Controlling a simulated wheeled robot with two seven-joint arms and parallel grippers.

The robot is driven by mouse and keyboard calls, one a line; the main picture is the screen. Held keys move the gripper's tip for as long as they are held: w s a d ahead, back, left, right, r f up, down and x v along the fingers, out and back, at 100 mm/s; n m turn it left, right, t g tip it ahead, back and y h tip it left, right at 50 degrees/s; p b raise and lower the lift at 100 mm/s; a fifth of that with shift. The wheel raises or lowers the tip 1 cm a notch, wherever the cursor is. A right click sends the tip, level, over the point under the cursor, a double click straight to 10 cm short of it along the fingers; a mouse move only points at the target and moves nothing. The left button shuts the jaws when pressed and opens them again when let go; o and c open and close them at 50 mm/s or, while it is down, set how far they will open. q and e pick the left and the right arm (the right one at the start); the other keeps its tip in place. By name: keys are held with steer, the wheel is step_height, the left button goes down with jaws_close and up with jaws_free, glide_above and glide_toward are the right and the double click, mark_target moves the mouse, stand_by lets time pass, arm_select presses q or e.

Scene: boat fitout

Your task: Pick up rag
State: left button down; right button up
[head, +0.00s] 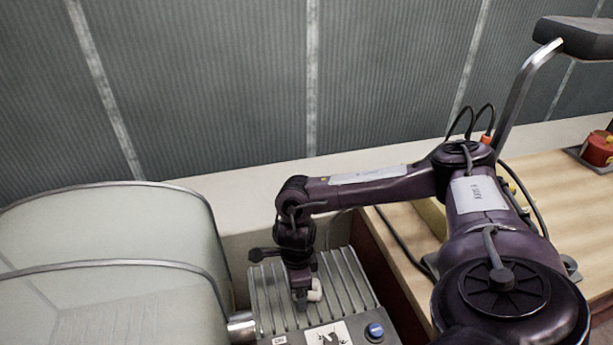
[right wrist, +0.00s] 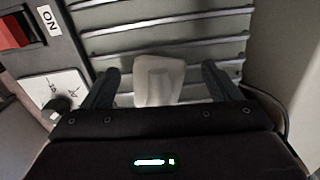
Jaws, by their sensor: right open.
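The rag looks like a small crumpled whitish cloth (right wrist: 160,80) on top of a grey ribbed metal unit. In the head view only a small white bit of it (head: 316,290) shows beside my gripper. My right gripper (head: 301,295) points down over the ribbed top. In the right wrist view its two dark fingers (right wrist: 160,72) are apart, one on each side of the rag, with a gap on both sides. The lower part of the rag is hidden behind the gripper body. My left gripper is not in view.
The ribbed unit (head: 352,275) has a blue knob (head: 375,331) and a label at its front. A red switch (right wrist: 14,31) shows in the right wrist view. A large pale rounded tank (head: 100,240) stands at left, a wooden bench (head: 400,222) at right, a grey wall behind.

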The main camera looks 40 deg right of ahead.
steer(key=shift+r, duration=0.15)
steer(key=c, duration=1)
step_height(320, 180, up, 20)
steer(key=p, duration=1.5)
